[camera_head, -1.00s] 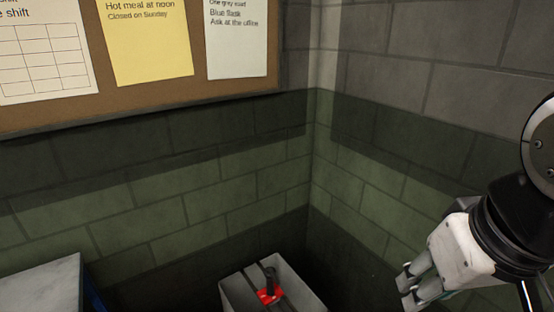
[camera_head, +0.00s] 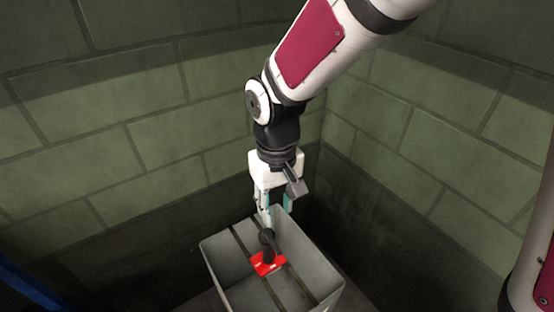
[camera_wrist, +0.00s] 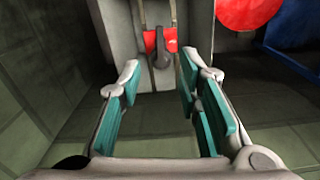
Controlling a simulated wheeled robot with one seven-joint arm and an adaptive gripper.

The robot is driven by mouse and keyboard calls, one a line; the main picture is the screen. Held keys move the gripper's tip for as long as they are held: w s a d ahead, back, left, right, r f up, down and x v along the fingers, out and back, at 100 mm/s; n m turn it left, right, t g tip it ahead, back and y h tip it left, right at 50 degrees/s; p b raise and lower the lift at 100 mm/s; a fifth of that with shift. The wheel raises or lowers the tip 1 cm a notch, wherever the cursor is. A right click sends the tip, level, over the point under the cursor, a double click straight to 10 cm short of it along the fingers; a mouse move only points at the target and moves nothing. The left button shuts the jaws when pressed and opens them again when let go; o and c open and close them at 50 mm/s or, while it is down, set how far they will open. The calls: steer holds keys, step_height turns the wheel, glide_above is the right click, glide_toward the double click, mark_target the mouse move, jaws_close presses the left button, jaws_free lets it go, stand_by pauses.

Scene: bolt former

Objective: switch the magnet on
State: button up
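A dark lever (camera_head: 267,243) stands up from a red plate (camera_head: 280,262) on a grey box (camera_head: 222,262) with dark slots in its top. I take this lever to be the magnet's switch. In the wrist view the lever (camera_wrist: 162,58) lies ahead of the fingertips, with the red plate (camera_wrist: 150,42) behind it. My gripper (camera_head: 275,216) points down above the far side of the box, close to the lever. In the wrist view my gripper (camera_wrist: 158,70) is open, its teal-padded fingers well apart with nothing between them. Whether a finger touches the lever is not clear.
A red round object (camera_wrist: 247,12) shows at the top of the wrist view, beside a blue surface (camera_wrist: 295,40). A blue edge (camera_head: 22,285) shows at the lower left of the head view. Block walls (camera_head: 110,110) meet in a corner close behind the box.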

mark_target(275, 247)
step_height(275, 247, down, 14)
steer(key=b, duration=0.4)
steer(key=shift+w+a+f+b, duration=0.1)
steer(key=shift+w+a+b, duration=0.05)
steer(key=shift+b, duration=0.2)
